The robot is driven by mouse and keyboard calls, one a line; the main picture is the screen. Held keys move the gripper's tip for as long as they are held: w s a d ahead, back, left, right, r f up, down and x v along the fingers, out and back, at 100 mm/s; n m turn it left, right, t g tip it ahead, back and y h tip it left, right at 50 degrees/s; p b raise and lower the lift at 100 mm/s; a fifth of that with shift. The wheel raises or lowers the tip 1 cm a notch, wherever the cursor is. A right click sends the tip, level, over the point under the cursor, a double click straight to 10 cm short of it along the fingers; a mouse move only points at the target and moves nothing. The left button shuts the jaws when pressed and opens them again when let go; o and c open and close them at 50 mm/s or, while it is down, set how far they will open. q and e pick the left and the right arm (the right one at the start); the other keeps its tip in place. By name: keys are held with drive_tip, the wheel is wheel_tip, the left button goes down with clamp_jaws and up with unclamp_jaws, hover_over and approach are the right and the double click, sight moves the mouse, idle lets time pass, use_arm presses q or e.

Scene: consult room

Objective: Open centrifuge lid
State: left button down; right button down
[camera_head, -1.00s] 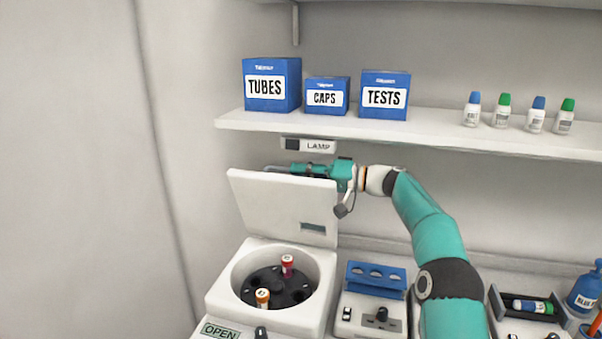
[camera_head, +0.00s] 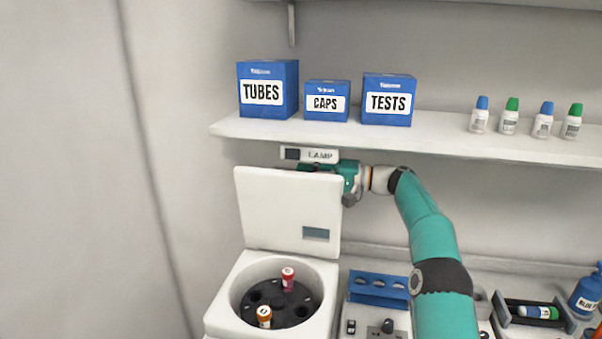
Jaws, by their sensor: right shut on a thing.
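The white centrifuge (camera_head: 221,309) stands at the bottom, left of centre, with its round bowl uncovered. Its lid (camera_head: 285,205) stands raised, nearly upright, behind the bowl. A dark rotor (camera_head: 267,296) in the bowl holds a red-capped tube (camera_head: 288,278) and an orange-capped tube (camera_head: 264,316). My right gripper (camera_head: 318,167) is at the lid's top edge, right of its middle, shut on the lid; its fingertips are mostly hidden behind the lid. My left gripper is not in view.
A white shelf (camera_head: 440,143) above carries blue boxes and several small bottles. A lamp switch (camera_head: 310,154) sits just above my right gripper. A blue rack (camera_head: 378,289) stands right of the centrifuge, with a dark tray (camera_head: 507,316) and a blue bottle (camera_head: 586,292) farther right.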

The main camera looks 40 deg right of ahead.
drive_tip(key=shift+f, duration=0.25)
drive_tip(key=c, duration=1.2)
unclamp_jaws()
drive_tip(key=shift+w, duration=0.15)
drive_tip(key=shift+r, duration=0.1)
drive_tip(key=shift+s+d+r, duration=0.1)
drive_tip(key=shift+s, duration=0.2)
drive_tip(key=v, duration=1.1)
drive_tip(key=shift+d, duration=0.2)
drive_tip(key=shift+s, duration=0.15)
